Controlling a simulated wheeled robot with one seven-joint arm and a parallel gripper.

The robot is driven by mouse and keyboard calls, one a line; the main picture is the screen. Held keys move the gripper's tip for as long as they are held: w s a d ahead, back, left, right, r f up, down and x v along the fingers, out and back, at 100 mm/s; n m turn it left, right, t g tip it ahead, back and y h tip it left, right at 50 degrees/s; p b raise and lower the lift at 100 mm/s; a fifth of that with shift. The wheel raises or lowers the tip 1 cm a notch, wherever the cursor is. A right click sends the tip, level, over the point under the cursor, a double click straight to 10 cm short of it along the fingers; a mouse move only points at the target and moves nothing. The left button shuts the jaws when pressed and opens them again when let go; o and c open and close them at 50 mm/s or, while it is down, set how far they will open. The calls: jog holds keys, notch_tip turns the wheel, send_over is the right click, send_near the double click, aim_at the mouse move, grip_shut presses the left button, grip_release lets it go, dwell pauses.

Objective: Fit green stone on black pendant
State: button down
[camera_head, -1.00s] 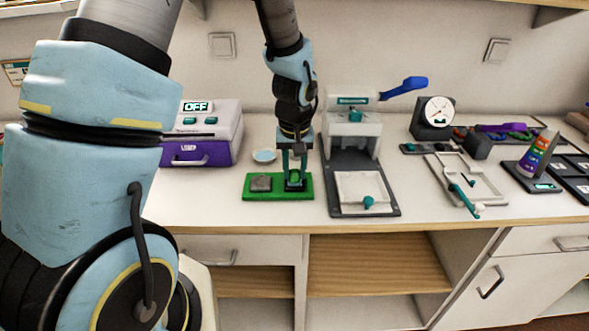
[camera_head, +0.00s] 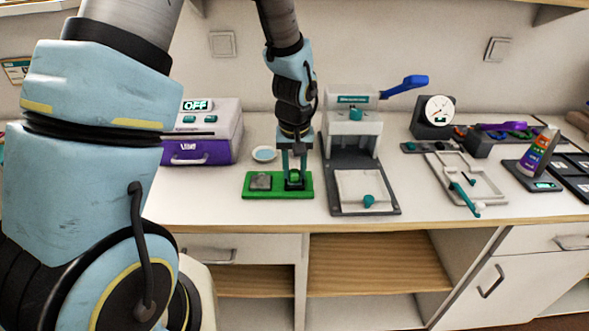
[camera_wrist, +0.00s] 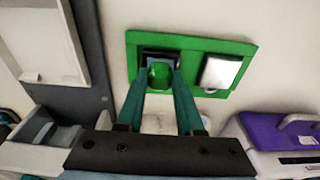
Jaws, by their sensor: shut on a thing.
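My gripper (camera_head: 295,177) is shut on the green stone (camera_head: 295,175), at the right part of a green board (camera_head: 275,196). The stone also shows between the fingertips in the wrist view (camera_wrist: 158,76). The black pendant (camera_head: 294,186) is on that board, directly at the fingertips; its dark edge shows behind the stone in the wrist view (camera_wrist: 160,52). The fingers and stone hide much of the pendant. I cannot tell whether the stone touches it or sits in it.
A grey square piece (camera_head: 261,182) lies on the board's left part, close to my fingers. A small pale dish (camera_head: 264,154) is behind the board. A purple and white machine (camera_head: 203,140) stands left, a press with a blue lever (camera_head: 352,150) right. The counter's front strip is clear.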

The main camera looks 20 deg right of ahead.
aim_at(295, 172)
jog(key=shift+f, duration=0.15)
dwell(0.5)
jog(key=shift+c, duration=0.7)
grip_release()
jog(key=shift+r+p, duration=2.6)
jog(key=shift+r, duration=1)
jog(key=s+a+r+n, duration=0.1)
jog(key=a+r, duration=0.3)
jog(key=a, duration=0.9)
jog(key=s+a+r+n, duration=0.1)
jog(key=s+a+r, duration=0.2)
jog(key=a, duration=1)
notch_tip(295, 172, up, 2)
jog(key=shift+r, duration=0.2)
